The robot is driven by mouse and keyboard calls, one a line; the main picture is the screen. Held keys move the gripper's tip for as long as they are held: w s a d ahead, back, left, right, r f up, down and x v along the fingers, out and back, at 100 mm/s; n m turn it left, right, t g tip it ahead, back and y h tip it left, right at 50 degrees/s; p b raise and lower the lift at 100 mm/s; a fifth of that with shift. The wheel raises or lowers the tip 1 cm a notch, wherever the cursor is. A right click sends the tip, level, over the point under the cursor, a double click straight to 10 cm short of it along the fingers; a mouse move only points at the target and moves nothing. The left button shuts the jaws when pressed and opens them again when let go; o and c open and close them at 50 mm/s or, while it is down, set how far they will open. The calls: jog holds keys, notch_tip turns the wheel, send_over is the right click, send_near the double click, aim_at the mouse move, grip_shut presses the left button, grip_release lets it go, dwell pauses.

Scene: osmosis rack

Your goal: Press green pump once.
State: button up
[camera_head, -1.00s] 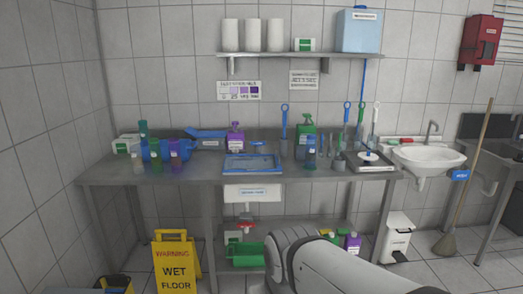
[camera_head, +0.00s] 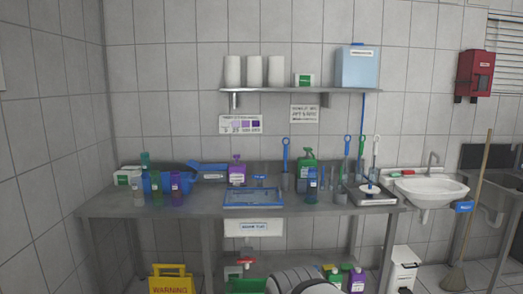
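A green pump bottle (camera_head: 306,168) stands upright at the back of the steel bench, right of the middle. Its green pump head (camera_head: 308,152) is on top and looks clear of things from this view. A blue bottle (camera_head: 312,186) stands in front and partly covers its lower right side. A purple pump bottle (camera_head: 237,172) stands further left at the back of the bench. My gripper is not in view. Only a rounded grey part of my arm shows at the bottom edge, well below the bench top.
The steel bench (camera_head: 215,207) also holds a blue-edged tray (camera_head: 253,198), long-handled brushes, small bottles and a blue container (camera_head: 181,180) at left. A steel tray (camera_head: 372,199) lies at right. A wall shelf (camera_head: 285,90) is above. A yellow sign (camera_head: 170,285) stands on the floor.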

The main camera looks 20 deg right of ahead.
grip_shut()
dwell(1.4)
